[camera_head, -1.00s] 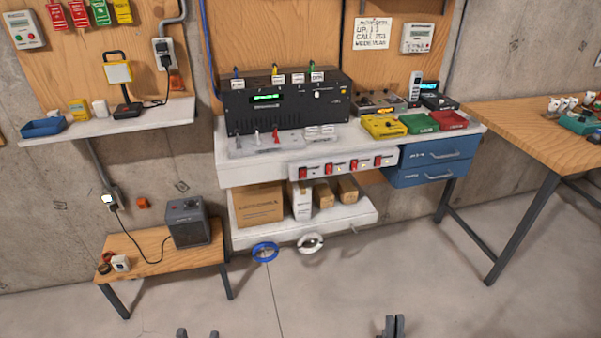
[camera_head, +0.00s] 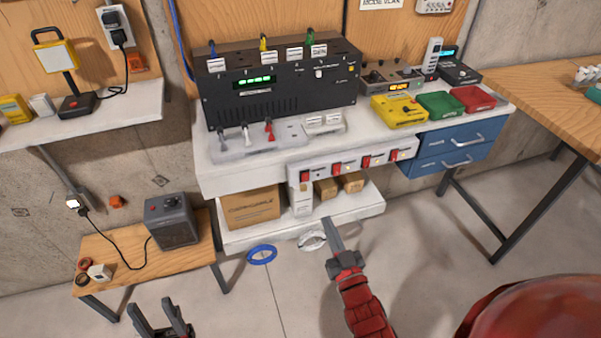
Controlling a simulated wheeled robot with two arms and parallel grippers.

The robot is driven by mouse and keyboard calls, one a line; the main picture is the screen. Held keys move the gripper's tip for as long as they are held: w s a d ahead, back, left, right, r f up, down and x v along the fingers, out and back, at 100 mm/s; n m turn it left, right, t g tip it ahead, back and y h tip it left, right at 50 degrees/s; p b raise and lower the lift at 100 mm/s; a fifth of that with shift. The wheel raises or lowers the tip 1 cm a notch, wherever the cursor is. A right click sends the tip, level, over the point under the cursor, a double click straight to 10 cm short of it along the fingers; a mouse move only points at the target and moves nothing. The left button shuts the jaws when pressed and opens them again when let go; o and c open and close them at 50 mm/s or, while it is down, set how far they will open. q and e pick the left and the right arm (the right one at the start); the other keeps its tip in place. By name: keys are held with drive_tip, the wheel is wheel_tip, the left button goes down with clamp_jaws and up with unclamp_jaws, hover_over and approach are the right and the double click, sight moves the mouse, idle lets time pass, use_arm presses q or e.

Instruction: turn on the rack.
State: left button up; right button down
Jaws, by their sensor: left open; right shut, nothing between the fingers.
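The rack (camera_head: 285,100) is a wide black unit on the white bench, with a lit green display and coloured plugs with labels on top. In front of it are toggle levers on a plate (camera_head: 265,142), one of them red. A white strip with several red rocker switches (camera_head: 352,164) runs along the bench's front edge. My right gripper (camera_head: 327,222) is shut and empty, pointing up in front of the lower shelf, below the switch strip and apart from it. My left gripper (camera_head: 155,306) is open and empty, low over the floor near the wooden side table.
Yellow (camera_head: 400,111), green and red boxes sit on the bench's right, above blue drawers (camera_head: 450,150). The lower shelf (camera_head: 300,228) holds cartons. A heater-like box (camera_head: 172,221) stands on the low table (camera_head: 140,262). A blue ring (camera_head: 262,255) is below the shelf.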

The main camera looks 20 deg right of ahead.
sight(307, 174)
drive_tip(key=shift+s+r, duration=0.1)
drive_tip(key=shift+s, duration=0.05)
drive_tip(key=w+p, duration=0.1)
drive_tip(key=w, duration=0.3)
drive_tip(key=w+r+p, duration=0.1)
drive_tip(key=w, duration=0.4)
drive_tip(key=w+r+p, duration=0.1)
drive_tip(key=w+p, duration=0.1)
drive_tip(key=w, duration=0.3)
drive_tip(key=shift+a, duration=0.25)
drive_tip(key=shift+w+r+p, duration=0.1)
drive_tip(key=shift+r+p, duration=0.2)
drive_tip(key=shift+p, duration=0.45)
drive_tip(key=shift+f+g, duration=0.25)
drive_tip(key=shift+g, duration=0.15)
drive_tip(key=shift+f, duration=0.1)
